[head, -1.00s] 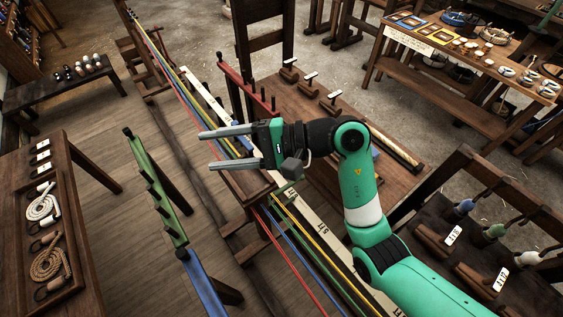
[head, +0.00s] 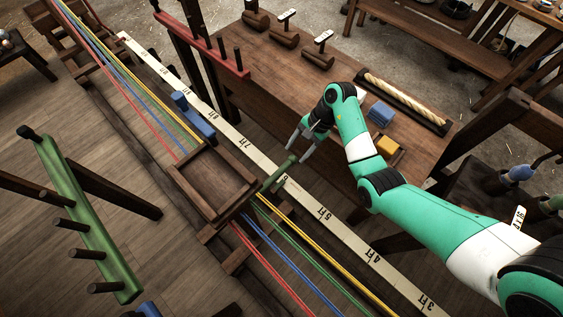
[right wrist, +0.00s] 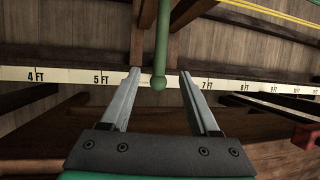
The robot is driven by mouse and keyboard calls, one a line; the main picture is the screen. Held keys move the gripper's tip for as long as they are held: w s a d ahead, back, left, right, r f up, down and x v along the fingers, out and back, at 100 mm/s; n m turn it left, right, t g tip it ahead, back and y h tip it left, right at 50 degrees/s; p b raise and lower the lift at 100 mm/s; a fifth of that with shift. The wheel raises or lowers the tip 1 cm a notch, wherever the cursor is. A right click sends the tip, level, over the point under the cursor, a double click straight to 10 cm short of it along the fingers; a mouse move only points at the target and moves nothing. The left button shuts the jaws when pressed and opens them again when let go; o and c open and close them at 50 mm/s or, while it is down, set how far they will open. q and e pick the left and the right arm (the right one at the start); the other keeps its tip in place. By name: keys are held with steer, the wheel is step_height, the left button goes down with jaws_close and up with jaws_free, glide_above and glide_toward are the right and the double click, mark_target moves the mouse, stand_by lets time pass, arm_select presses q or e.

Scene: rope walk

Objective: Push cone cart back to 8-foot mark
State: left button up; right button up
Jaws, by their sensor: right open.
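The cart (head: 212,180) is a dark wooden tray-like frame astride the rail, with coloured strands at both ends. Its green handle (head: 276,176) sticks out to the right, over the white foot scale (head: 322,214), near where the 6-foot mark falls. The handle also shows in the right wrist view (right wrist: 160,45), its round end between my fingertips. My right gripper (head: 298,156) is open beside the handle's end; I cannot tell whether it touches. A blue piece (head: 193,112) stands by the scale beyond the 7 FT label. My left gripper is not in view.
A wooden bench (head: 300,85) with a rope piece (head: 400,100) and blue and yellow blocks stands right of the scale. A red peg rail (head: 205,42) stands near the scale's far part. A green peg post (head: 85,220) is at left.

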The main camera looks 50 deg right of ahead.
mark_target(281, 170)
steer(key=b+x, duration=0.4)
steer(key=x, duration=0.6)
steer(key=shift+f, duration=0.1)
steer(key=shift+w+a+f+b, duration=0.25)
steer(key=shift+a+f+b, duration=0.15)
steer(key=shift+f, duration=0.15)
jaws_close()
stand_by(0.6)
